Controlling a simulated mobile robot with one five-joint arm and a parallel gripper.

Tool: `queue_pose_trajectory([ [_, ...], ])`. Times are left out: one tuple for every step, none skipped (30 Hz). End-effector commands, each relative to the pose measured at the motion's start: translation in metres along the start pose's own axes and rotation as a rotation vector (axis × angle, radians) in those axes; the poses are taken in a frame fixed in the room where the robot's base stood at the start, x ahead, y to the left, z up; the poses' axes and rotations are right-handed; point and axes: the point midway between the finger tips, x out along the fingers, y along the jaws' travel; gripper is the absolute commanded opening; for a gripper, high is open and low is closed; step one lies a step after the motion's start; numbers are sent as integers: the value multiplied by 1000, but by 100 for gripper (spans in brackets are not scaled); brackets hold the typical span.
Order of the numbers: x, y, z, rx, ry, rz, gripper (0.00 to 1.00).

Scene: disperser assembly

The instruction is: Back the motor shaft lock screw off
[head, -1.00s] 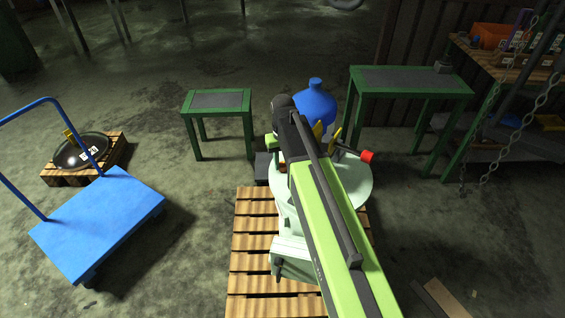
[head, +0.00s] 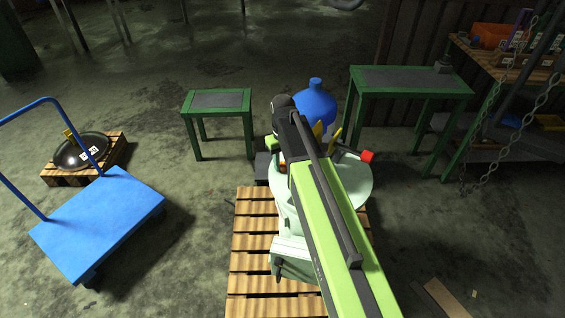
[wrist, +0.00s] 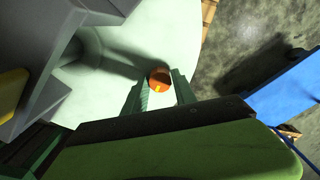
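The lock screw (wrist: 159,77) shows as a round orange head with a small yellow mark, close to the pale green machine body (wrist: 115,18) in the wrist view. My gripper (wrist: 161,82) has its two dark green fingers apart, with the screw head between or just beyond their tips. The head looks close to the left fingertip, and a thin gap seems to show on the right. I cannot tell whether either finger touches it. In the head view my arm covers most of the gripper and the screw.
The machine (head: 289,248) stands on a wooden pallet (head: 252,262). A blue vessel (head: 316,104) and a red knob (head: 367,156) are close to the arm. Green tables (head: 218,99) (head: 410,80) stand behind. A blue cart (head: 98,222) is at left, with open floor between.

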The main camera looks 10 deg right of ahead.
Motion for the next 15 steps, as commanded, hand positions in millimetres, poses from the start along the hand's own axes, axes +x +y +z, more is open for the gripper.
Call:
queue_pose_trajectory([
  [0, 0, 0, 0, 0, 0, 41],
  [0, 0, 0, 0, 0, 0, 45],
  [0, 0, 0, 1, 0, 0, 50],
  [0, 0, 0, 1, 0, 0, 51],
  [0, 0, 0, 1, 0, 0, 51],
  [0, 0, 0, 1, 0, 0, 51],
  [0, 0, 0, 1, 0, 0, 51],
  [0, 0, 0, 1, 0, 0, 51],
  [0, 0, 0, 1, 0, 0, 51],
  [0, 0, 0, 1, 0, 0, 51],
  [0, 0, 0, 1, 0, 0, 51],
  [0, 0, 0, 1, 0, 0, 51],
  [-1, 0, 0, 1, 0, 0, 51],
  [-3, 0, 0, 1, 0, 0, 51],
  [-5, 0, 0, 1, 0, 0, 51],
])
